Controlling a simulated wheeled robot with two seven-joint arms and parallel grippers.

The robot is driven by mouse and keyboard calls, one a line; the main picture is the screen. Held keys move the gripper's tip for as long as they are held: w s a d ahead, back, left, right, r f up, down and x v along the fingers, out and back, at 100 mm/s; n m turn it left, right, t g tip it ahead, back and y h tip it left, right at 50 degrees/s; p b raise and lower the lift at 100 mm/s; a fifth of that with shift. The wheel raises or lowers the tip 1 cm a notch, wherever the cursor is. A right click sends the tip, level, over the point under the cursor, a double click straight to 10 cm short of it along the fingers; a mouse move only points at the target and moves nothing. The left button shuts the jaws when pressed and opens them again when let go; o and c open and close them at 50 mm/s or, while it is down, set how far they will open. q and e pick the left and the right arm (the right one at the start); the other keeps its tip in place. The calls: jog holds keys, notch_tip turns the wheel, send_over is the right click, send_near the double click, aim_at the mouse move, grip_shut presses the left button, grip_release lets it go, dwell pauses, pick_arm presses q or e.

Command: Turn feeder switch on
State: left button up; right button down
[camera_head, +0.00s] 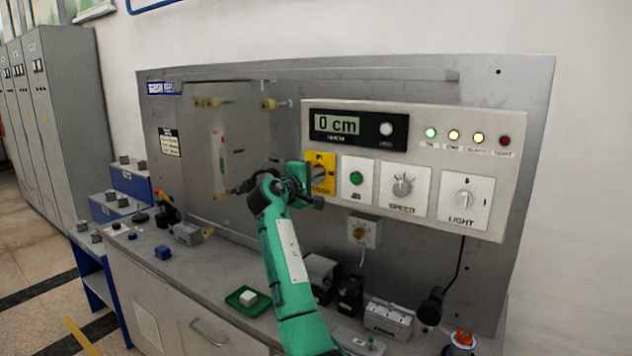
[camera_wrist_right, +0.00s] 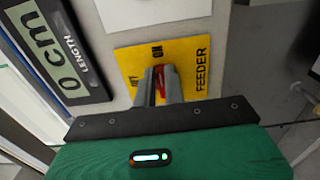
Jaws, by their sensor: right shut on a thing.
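The feeder switch is a red knob (camera_wrist_right: 159,82) on a yellow plate (camera_wrist_right: 190,62) marked FEEDER, with ON printed at one end. In the head view the yellow plate (camera_head: 326,160) sits at the left end of the white control panel, partly covered by my right gripper (camera_head: 312,175). In the right wrist view my right gripper (camera_wrist_right: 160,88) has its two grey fingers closed around the red knob. The knob's exact pointing direction is largely hidden between the fingers. My left gripper is not in view.
The white panel (camera_head: 400,125) also has a display (camera_head: 337,124) reading 0 cm, a green button (camera_head: 355,178), a SPEED knob (camera_head: 403,187) and a LIGHT knob (camera_head: 463,198). Below, the bench holds a green tray (camera_head: 232,299) with a white block and several small devices.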

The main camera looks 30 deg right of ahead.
jog(key=shift+f, duration=0.1)
jog(key=c, duration=1.5)
grip_release()
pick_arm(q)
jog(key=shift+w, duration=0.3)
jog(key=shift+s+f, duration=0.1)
pick_arm(e)
jog(key=shift+a, duration=0.1)
